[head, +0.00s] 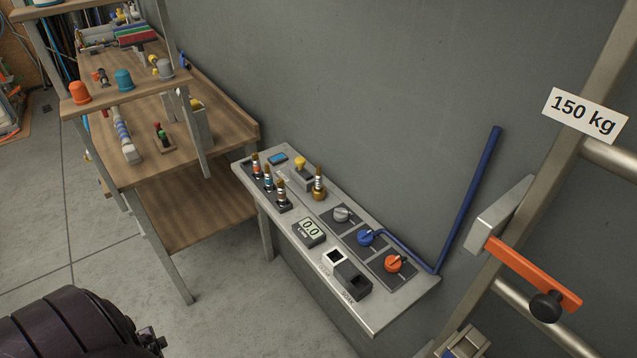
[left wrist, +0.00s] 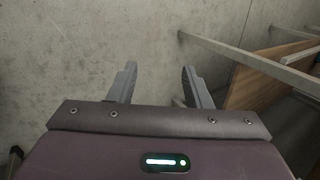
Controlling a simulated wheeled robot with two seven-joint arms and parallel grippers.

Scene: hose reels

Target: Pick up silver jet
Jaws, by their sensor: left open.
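Several small upright jets with coloured bands stand at the left end of the grey sloping panel (head: 318,262) in the head view. One has an orange band (head: 256,166), one a blue band (head: 268,178), and one more dark-based jet (head: 281,194) stands nearer. A brass-based jet (head: 319,184) stands apart to their right. I cannot tell which of these is the silver jet. My left gripper (left wrist: 158,76) is open and empty over bare concrete in the left wrist view. In the head view only my dark purple left arm shows, at lower left. My right gripper is not in view.
The panel also carries a silver knob (head: 342,214), a blue knob (head: 366,237), an orange knob (head: 393,263) and a display (head: 309,231). A blue pipe (head: 468,200) rises behind. A wooden workbench (head: 200,130) stands left; a metal rack (head: 560,190) stands right.

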